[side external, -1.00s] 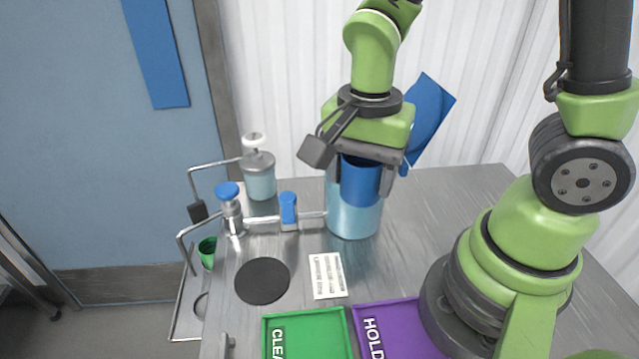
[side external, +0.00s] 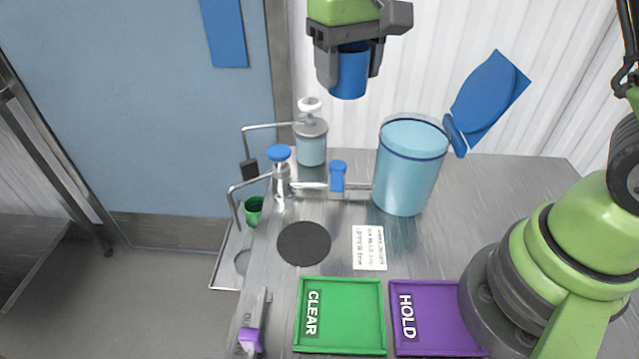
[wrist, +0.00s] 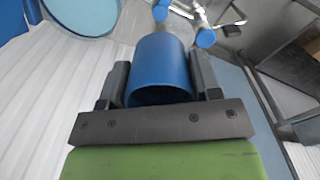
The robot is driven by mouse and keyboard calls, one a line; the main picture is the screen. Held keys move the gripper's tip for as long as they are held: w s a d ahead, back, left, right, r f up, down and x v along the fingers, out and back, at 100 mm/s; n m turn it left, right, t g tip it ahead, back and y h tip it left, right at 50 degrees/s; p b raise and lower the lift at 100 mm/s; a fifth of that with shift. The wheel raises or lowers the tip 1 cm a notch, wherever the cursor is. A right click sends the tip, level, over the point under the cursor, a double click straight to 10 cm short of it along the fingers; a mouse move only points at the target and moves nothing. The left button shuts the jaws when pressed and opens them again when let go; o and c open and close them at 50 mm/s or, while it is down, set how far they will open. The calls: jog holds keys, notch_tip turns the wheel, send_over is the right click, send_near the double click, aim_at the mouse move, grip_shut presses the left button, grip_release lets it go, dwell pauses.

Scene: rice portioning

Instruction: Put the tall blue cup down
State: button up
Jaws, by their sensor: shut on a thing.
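The tall blue cup (side external: 349,72) hangs in the air, held between the fingers of my gripper (side external: 346,66), above and behind the table's back edge. In the wrist view the blue cup (wrist: 164,70) sits between the two dark fingers of my gripper (wrist: 163,85), with its near opening facing the camera. The cup is clear of every surface. What is inside it cannot be made out.
A translucent blue bin (side external: 408,170) stands open, its blue lid (side external: 487,100) tilted back. A dispenser (side external: 311,140), a blue-capped valve (side external: 281,175) and pipes stand at left. A black disc (side external: 303,244), a label card (side external: 369,247), a green CLEAR tray (side external: 341,350) and purple HOLD tray (side external: 437,350) lie in front.

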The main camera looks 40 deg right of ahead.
jog(key=s+a+f+n, duration=0.2)
jog(key=s+a+f, duration=0.1)
jog(key=a+f, duration=0.8)
send_over(304, 242)
notch_tip(304, 242, down, 6)
jog(key=shift+r, duration=0.1)
jog(key=shift+f, duration=2.35)
jog(key=shift+f, duration=0.15)
jog(key=o, duration=1)
notch_tip(304, 242, up, 12)
jog(key=shift+r, duration=0.25)
